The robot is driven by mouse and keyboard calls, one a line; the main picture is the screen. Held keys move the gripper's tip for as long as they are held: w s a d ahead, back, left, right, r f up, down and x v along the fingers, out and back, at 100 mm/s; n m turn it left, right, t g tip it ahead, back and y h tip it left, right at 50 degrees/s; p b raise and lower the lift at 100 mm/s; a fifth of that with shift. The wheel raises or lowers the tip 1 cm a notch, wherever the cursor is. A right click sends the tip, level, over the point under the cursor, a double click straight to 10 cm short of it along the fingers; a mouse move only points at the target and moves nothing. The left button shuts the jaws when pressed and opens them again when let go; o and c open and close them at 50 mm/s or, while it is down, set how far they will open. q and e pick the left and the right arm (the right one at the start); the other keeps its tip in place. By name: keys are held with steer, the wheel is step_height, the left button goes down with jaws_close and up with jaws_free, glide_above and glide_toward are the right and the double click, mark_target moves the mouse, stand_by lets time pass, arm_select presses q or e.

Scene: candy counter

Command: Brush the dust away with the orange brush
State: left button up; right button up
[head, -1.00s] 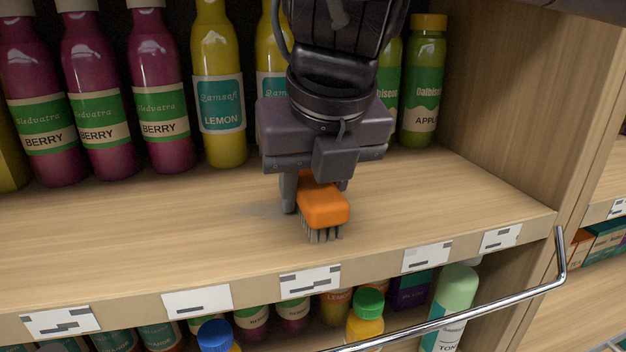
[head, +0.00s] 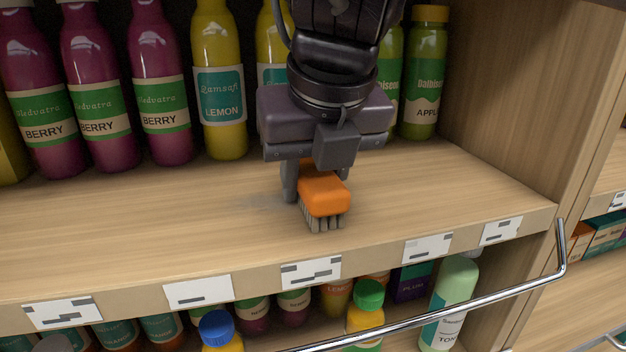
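The orange brush (head: 324,196) has an orange block and grey bristles that point down at the wooden shelf (head: 120,235). One gripper (head: 316,182) comes down from the top of the head view, its fingers on either side of the brush's rear part, shut on it. The view does not clearly show which arm it belongs to, but it looks like my right one. The bristles are at the shelf surface near its front edge. A faint grey patch of dust (head: 262,202) lies on the shelf just left of the brush. My other gripper is not in view.
Berry bottles (head: 160,90), lemon bottles (head: 219,85) and green apple bottles (head: 425,80) line the back of the shelf. A side panel (head: 510,90) closes the right. A metal rail (head: 470,300) runs in front, above a lower shelf of bottles. The shelf's left front is clear.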

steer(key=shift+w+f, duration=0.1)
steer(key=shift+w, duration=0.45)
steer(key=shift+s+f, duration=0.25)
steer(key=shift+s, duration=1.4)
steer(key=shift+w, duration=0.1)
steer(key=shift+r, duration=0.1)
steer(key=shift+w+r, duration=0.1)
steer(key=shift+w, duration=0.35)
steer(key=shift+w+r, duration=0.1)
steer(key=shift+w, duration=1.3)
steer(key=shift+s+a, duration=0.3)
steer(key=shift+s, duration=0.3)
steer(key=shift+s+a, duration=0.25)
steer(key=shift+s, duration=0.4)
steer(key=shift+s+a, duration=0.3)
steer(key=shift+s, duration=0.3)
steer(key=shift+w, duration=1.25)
